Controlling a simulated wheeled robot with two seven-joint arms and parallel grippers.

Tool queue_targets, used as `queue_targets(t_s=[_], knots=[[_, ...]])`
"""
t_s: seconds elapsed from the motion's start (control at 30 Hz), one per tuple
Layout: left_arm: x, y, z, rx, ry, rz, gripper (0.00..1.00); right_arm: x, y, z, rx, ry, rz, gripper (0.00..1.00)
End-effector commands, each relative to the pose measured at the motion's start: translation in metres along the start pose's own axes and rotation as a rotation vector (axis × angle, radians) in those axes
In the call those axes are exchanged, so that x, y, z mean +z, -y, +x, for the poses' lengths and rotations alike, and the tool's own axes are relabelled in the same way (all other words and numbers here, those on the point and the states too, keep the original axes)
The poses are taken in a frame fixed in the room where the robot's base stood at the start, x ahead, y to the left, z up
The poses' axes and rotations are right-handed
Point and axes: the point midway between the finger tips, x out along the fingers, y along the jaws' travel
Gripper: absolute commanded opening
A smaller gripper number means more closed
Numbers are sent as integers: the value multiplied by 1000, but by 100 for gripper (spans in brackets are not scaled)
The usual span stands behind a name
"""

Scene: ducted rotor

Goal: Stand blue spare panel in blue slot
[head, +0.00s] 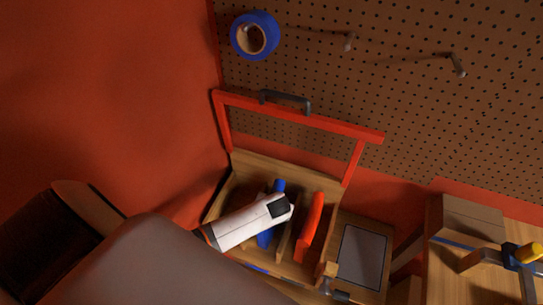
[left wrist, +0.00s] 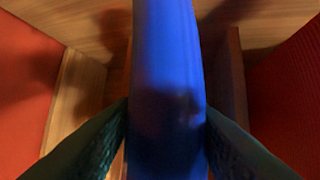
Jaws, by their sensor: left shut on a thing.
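The blue spare panel (left wrist: 168,60) stands between the two dark fingers of my left gripper (left wrist: 167,115) in the left wrist view. The fingers press on both its sides. In the head view the blue panel (head: 278,186) shows partly behind and below my white left wrist, inside a wooden box (head: 262,164) with a red handle frame. Wooden dividers run beside the panel in the wrist view. My wrist hides the fingertips in the head view. The panel's lower edge is hidden, so I cannot tell whether it rests in a slot. My right gripper is not in view.
An orange-red panel (head: 310,226) stands in the box just right of the blue one. The red handle frame (head: 300,118) rises behind. A grey-topped block (head: 362,256) is right of the box. A pegboard (head: 400,110) holds blue tape (head: 240,35).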

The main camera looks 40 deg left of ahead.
Motion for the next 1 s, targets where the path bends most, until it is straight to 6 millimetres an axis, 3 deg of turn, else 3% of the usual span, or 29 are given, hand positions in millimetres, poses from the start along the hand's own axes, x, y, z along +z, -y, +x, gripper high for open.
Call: queue_targets(t_s=[0.1,0.13,0.23,0.63,0.77,1.0], knots=[[-1,1,3,0,1,-1,0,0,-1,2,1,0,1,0],[-1,0,2,0,0,-1,45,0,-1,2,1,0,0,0],[-1,0,2,0,0,0,61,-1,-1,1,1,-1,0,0],[0,0,-5,-1,0,0,62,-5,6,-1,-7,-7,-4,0],[0,0,-24,-2,1,0,62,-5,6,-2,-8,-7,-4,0],[0,1,-74,-3,2,-1,62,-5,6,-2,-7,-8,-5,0]])
